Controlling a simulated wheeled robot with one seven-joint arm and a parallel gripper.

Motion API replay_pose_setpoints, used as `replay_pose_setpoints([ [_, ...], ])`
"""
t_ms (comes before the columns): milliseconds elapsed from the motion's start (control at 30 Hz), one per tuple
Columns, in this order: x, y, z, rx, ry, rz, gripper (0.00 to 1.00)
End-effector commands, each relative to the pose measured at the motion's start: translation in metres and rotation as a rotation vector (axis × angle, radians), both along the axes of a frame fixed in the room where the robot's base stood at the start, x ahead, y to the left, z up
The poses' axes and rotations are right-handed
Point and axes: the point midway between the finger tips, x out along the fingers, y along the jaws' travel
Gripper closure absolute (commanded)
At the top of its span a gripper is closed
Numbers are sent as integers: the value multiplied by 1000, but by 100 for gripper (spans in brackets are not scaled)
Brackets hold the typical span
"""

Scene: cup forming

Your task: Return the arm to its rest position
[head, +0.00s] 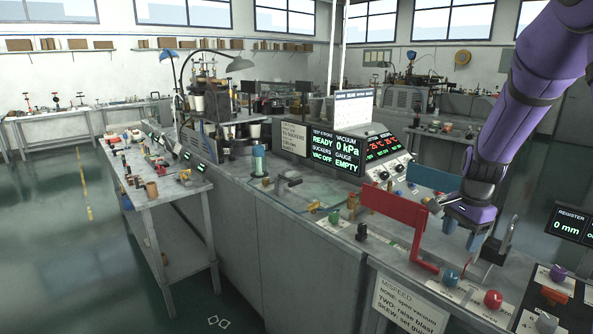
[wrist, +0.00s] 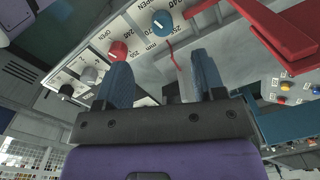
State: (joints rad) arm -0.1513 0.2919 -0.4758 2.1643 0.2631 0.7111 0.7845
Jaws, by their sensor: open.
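My purple arm (head: 530,90) comes in from the upper right in the head view. My gripper (head: 462,235) hangs fingers down over the right part of the bench, beside and behind the red guard (head: 395,207). In the wrist view my gripper (wrist: 162,70) shows two ribbed blue-grey fingers spread apart with nothing between them. Past the fingertips are a blue knob (wrist: 162,22) and a red knob (wrist: 118,50) on a labelled plate. I cannot tell how far the fingertips are above the bench.
The red guard stands close to my gripper, with a blue panel (head: 432,178) behind it. A control box with lit displays (head: 336,145) stands behind on the bench. A blue knob (head: 450,277) and red knob (head: 493,298) sit at the front edge. A side table (head: 150,225) holds small parts.

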Motion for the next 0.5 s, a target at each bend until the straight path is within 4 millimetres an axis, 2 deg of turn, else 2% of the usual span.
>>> replay_pose_setpoints([
  [33, -6, 6, 15, 13, -24, 44, 37],
  [200, -33, 29, 57, 37, -92, 223, 37],
  [500, -91, 64, 122, 18, -214, 547, 37],
])
